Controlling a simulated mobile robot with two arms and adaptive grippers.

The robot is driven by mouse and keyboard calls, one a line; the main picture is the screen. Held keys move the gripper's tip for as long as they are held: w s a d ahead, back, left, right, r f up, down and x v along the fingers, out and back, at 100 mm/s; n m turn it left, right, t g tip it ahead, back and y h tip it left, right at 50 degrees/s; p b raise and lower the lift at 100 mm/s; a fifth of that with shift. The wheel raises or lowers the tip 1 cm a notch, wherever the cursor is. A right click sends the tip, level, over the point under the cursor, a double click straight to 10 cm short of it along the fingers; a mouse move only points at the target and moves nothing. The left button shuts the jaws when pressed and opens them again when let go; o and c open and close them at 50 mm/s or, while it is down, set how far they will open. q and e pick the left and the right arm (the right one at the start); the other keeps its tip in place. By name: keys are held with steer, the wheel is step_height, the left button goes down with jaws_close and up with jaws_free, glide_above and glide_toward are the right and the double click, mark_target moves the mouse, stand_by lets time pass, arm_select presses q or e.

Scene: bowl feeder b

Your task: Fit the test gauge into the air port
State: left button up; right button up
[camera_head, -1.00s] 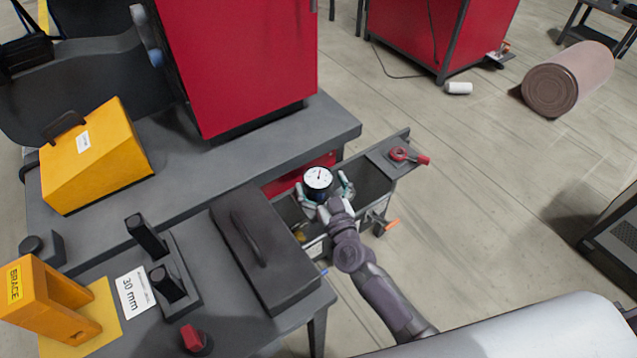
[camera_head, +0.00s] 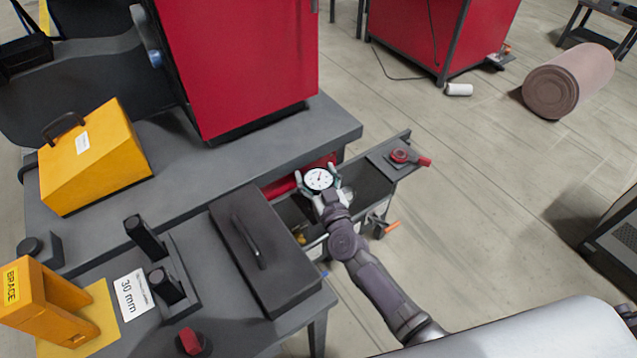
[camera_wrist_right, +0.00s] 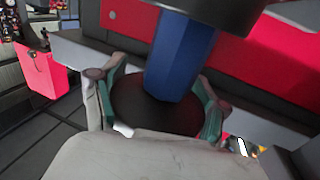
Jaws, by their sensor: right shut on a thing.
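The test gauge (camera_head: 319,179) has a round white dial with a dark needle. My right gripper (camera_head: 320,187) is shut on it, with green-tipped fingers on both sides, over the open drawer at the bench's right. In the right wrist view a dark round body (camera_wrist_right: 150,106), probably the gauge's case, sits between the two fingers. A blue hexagonal part (camera_wrist_right: 182,55) extends from it towards a black piece at the top. I cannot make out the air port for certain. My left gripper is not in view.
The open drawer (camera_head: 372,186) has a red-handled part (camera_head: 405,157) on its far right. A dark lidded box (camera_head: 262,250) is close on the left. A red cabinet (camera_head: 240,65) stands behind on the grey bench (camera_head: 180,185). Floor to the right is mostly clear.

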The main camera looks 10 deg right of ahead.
mark_target(311, 152)
steer(key=shift+r, duration=0.15)
step_height(311, 152, up, 4)
steer(key=p, duration=0.3)
steer(key=shift+r, duration=0.25)
steer(key=d+r+p, duration=0.1)
steer(key=d+r, duration=0.5)
steer(key=d, duration=0.5)
steer(key=shift+s+d+r+p, duration=0.15)
steer(key=shift+s+d+p, duration=0.2)
steer(key=shift+p, duration=0.05)
